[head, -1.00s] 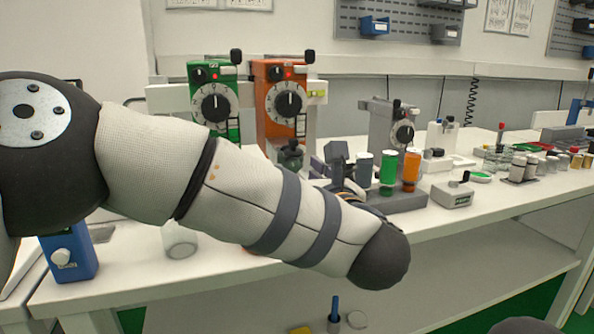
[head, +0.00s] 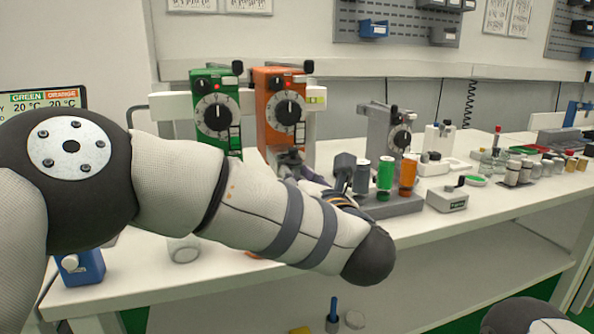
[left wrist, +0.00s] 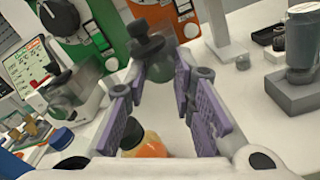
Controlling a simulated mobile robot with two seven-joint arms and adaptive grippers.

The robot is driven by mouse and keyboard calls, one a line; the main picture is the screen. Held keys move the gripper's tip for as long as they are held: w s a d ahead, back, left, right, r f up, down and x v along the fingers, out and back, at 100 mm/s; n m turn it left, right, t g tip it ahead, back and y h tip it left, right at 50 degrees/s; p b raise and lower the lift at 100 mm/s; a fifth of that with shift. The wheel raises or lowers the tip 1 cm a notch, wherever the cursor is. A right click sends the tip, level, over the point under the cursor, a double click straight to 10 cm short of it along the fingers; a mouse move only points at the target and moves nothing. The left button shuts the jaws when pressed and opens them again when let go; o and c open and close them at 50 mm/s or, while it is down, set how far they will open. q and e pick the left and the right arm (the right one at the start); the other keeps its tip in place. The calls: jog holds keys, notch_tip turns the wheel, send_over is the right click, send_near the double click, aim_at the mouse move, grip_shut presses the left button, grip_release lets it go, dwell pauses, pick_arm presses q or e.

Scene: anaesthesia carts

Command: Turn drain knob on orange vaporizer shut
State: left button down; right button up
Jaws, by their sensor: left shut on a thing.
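The orange vaporizer (head: 278,110) stands at the back of the bench, right of the green vaporizer (head: 215,115). It has a black-and-white dial on its front. In the left wrist view, a dark drain knob and its fitting (left wrist: 150,46) stick out low on the orange body (left wrist: 154,14). My left gripper (left wrist: 158,72) has its purple-padded fingers on both sides of this dark part and is shut on it. In the head view my left arm partly hides the gripper and the lower front of the vaporizer. My right gripper is out of view.
An orange-filled bottle (left wrist: 144,142) stands below my left fingers. A grey unit (head: 389,130) and green and orange cylinders stand to the right. A small labelled box (head: 447,199) sits near the front. A screen (head: 45,102) stands at the left.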

pick_arm(q)
jog(key=shift+r+m, duration=0.15)
jog(key=shift+m, duration=0.25)
jog(key=shift+f, duration=0.2)
jog(key=c, duration=1.3)
grip_release()
jog(key=shift+c, duration=0.2)
jog(key=v, duration=1.2)
jog(key=shift+f, duration=0.1)
